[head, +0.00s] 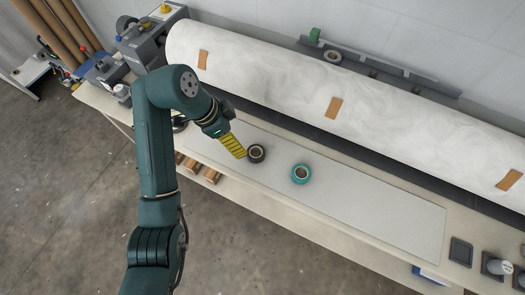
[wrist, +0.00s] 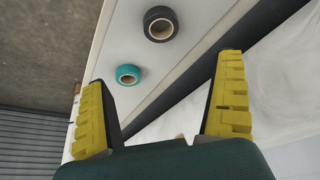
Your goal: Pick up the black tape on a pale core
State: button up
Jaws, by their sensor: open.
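The black tape on a pale core (head: 251,158) lies flat on the pale grey mat (head: 385,212), left of a teal tape roll (head: 293,175). My gripper (head: 239,153) shows its yellow fingers just left of the black tape, seemingly above the mat; the head view does not settle its height. In the wrist view, the gripper (wrist: 165,72) is open with nothing between its fingers. There the black tape (wrist: 158,12) is beyond the fingertips near the top, and the teal roll (wrist: 122,71) is lower and to its left.
A large white roll (head: 270,85) with brown patches runs along the back of the bench. Dark square pieces (head: 461,250) stand at the right end. The mat right of the teal roll is clear.

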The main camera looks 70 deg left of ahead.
jog(key=b, duration=0.5)
send_near(259, 154)
jog(key=shift+w+d+f, duration=0.2)
jog(key=shift+w+f, duration=0.5)
jog(key=shift+f, duration=0.25)
jog(key=x, duration=0.5)
jog(key=shift+s+f+b, duration=0.25)
jog(key=shift+s+b, duration=0.05)
jog(key=shift+b, duration=0.05)
jog(key=c, duration=1.2)
jog(key=shift+r, duration=0.1)
